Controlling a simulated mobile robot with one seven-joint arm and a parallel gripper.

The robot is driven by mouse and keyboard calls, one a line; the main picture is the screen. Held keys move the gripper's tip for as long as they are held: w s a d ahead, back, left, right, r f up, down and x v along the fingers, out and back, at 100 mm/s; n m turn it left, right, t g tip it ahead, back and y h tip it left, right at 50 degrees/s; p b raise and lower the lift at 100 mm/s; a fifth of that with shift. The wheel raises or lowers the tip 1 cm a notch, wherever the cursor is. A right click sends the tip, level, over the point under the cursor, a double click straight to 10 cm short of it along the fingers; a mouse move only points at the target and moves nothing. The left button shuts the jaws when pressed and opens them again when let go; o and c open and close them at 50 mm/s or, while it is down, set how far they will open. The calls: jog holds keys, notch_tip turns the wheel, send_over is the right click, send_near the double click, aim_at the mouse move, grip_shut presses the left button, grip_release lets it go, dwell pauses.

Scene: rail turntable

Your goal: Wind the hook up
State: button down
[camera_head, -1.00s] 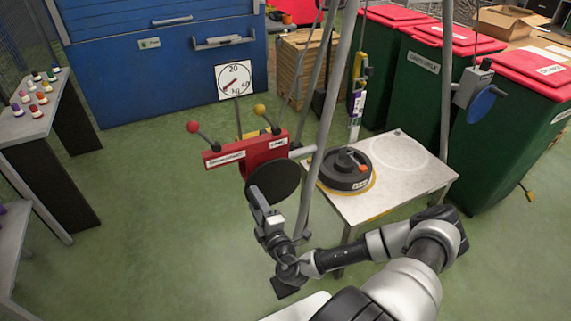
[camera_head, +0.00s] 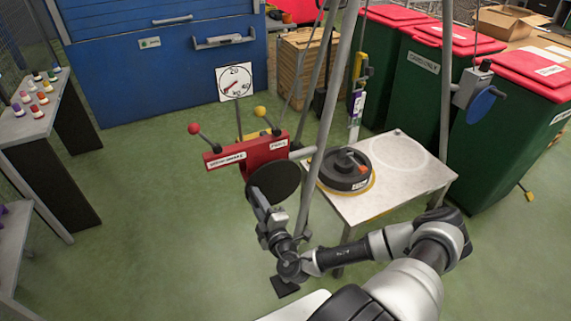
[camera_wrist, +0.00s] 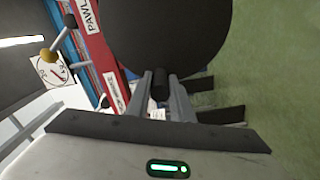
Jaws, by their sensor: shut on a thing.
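The winch has a red body (camera_head: 245,154) and a dark round crank disc (camera_head: 274,182) on its near side. My gripper (camera_head: 260,202) is low at the disc's near face. In the wrist view, my gripper (camera_wrist: 162,97) has its two fingers on either side of a short black crank knob (camera_wrist: 160,86), closed on it at the disc's lower edge. The yellow hook block (camera_head: 358,72) hangs on a line beyond the tripod leg, with a labelled strip under it. A black round weight (camera_head: 344,172) with an orange tab sits on the small table below.
Levers with a red knob (camera_head: 194,128) and a yellow knob (camera_head: 260,111) top the winch. A kg dial (camera_head: 234,82) stands behind. A tripod leg (camera_head: 322,130) runs close right of my gripper. The table (camera_head: 395,190) stands beyond. Open floor lies left.

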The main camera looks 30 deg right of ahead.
jog(key=shift+d+r+m, duration=0.35)
jog(key=shift+r+m, duration=0.45)
jog(key=shift+r, duration=0.1)
jog(key=shift+r+p, duration=0.1)
jog(key=shift+p, duration=0.2)
jog(key=shift+d+r+m+p, duration=0.35)
jog(key=shift+r+m, duration=0.15)
jog(key=shift+m, duration=0.2)
jog(key=shift+w+d+r+m+p, duration=0.1)
jog(key=shift+d+r+m+p, duration=0.35)
jog(key=shift+m, duration=0.65)
jog(key=shift+d+r, duration=0.1)
jog(key=shift+r, duration=0.1)
jog(key=shift+d+r+m, duration=0.3)
jog(key=shift+d+m, duration=0.1)
jog(key=shift+m, duration=0.3)
jog(key=shift+d+r+m, duration=0.45)
jog(key=shift+d+m, duration=0.2)
jog(key=shift+m, duration=0.55)
